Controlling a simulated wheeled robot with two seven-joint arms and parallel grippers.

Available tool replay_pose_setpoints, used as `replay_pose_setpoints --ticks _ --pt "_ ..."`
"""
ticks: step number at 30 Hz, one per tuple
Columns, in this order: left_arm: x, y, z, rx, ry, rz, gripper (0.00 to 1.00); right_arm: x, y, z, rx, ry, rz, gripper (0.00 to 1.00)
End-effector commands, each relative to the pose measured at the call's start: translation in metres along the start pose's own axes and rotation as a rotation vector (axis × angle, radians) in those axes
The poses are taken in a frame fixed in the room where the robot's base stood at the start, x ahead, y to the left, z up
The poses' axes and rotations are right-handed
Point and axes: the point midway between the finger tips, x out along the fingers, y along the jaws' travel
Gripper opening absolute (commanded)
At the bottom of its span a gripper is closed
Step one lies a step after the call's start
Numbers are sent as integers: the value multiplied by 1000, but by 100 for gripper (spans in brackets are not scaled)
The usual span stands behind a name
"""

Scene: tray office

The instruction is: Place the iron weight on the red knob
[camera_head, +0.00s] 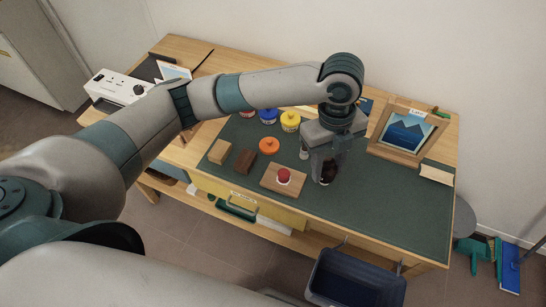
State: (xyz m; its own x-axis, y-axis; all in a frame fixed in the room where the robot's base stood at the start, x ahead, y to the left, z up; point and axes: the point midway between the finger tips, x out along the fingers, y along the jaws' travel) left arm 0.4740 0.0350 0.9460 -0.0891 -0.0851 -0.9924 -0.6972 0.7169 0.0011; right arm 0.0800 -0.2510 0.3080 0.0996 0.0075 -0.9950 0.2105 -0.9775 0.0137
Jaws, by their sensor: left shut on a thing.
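The red knob (284,175) stands upright on a small wooden board (270,187) on the dark green mat of the workbench. My left gripper (325,170) points down just right of the board. It is shut on a small dark thing (328,175) that looks like the iron weight. The fingers partly hide it, and I cannot tell whether it touches the mat. My right gripper is not in view.
Left of the board are a light wooden block (219,151), a brown block (245,160) and an orange disc (269,145). Blue (267,117) and yellow (290,121) containers stand behind. A framed picture (407,131) is at right. The mat's right front is clear.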

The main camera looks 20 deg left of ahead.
Motion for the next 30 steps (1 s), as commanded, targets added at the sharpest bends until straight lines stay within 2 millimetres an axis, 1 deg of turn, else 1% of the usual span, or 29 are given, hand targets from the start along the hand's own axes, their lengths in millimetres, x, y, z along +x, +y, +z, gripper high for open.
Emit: replay_pose_setpoints --ticks 1,3,8,13,17,20,23,30 --pt "-1 0 -2 15 0 0 0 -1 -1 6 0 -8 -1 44" --pt "-1 1 -3 24 0 1 0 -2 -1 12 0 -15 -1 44" --pt "-1 1 -2 24 0 2 0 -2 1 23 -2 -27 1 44" --pt "-1 1 -2 22 0 2 0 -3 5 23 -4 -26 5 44" --pt "2 5 4 18 1 3 0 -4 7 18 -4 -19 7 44" --pt "6 10 14 17 1 5 0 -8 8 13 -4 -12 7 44" --pt "13 17 28 15 1 5 0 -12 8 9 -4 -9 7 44" --pt "33 39 69 14 0 6 0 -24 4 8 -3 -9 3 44"
